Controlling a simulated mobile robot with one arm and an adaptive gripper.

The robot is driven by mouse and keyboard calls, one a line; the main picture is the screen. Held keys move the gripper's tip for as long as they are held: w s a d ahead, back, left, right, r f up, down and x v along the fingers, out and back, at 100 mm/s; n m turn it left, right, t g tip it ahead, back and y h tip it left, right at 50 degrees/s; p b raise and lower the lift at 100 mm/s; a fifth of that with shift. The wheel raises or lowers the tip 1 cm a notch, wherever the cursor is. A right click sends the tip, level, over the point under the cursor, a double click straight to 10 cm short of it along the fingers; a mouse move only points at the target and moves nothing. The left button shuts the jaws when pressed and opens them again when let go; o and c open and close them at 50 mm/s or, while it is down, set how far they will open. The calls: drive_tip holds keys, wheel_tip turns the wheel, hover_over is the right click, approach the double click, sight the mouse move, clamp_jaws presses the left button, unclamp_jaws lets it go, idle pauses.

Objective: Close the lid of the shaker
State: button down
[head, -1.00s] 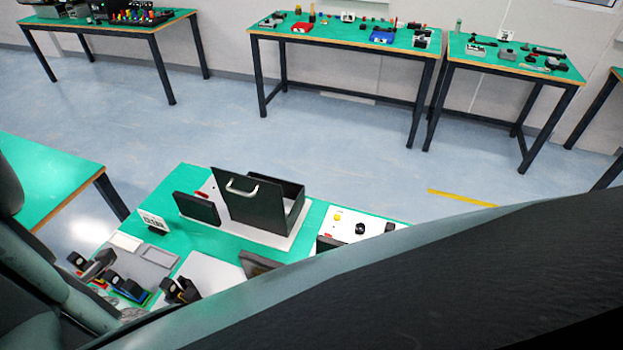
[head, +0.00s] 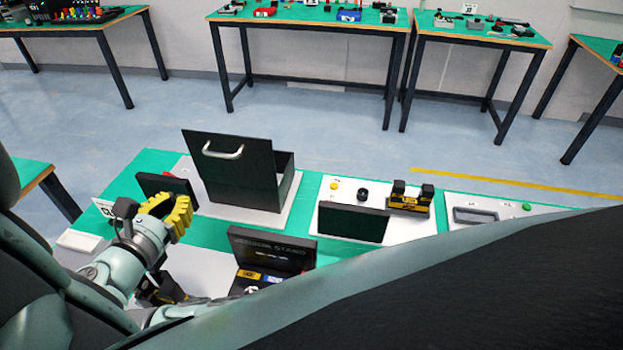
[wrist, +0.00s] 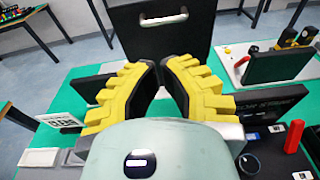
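The shaker is a black box (head: 285,178) on a white base. Its black lid (head: 238,185) with a silver handle (head: 222,151) stands raised, its face toward me, and the box is open behind it. In the wrist view the lid (wrist: 165,45) stands upright beyond my fingertips, its handle (wrist: 163,19) near the top edge. My gripper (head: 182,208) has yellow fingers and is to the left of the lid and nearer to me, apart from it. In the wrist view my gripper (wrist: 159,62) has its fingertips nearly together with nothing between them. The box's inside is mostly hidden.
A dark screen (head: 167,190) stands left of the shaker, close to my gripper. More dark screens (head: 352,221) (head: 270,250) stand to the right and in front. A panel with a yellow button (head: 334,186) lies right of the shaker. Other tables stand across the floor.

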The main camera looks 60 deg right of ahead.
drive_tip(key=p+x, duration=0.3)
drive_tip(key=x, duration=1)
drive_tip(key=shift+d+p, duration=0.4)
drive_tip(key=shift+d, duration=0.1)
drive_tip(key=shift+s, duration=0.1)
drive_tip(key=shift+r+p, duration=0.1)
drive_tip(key=shift+p, duration=0.2)
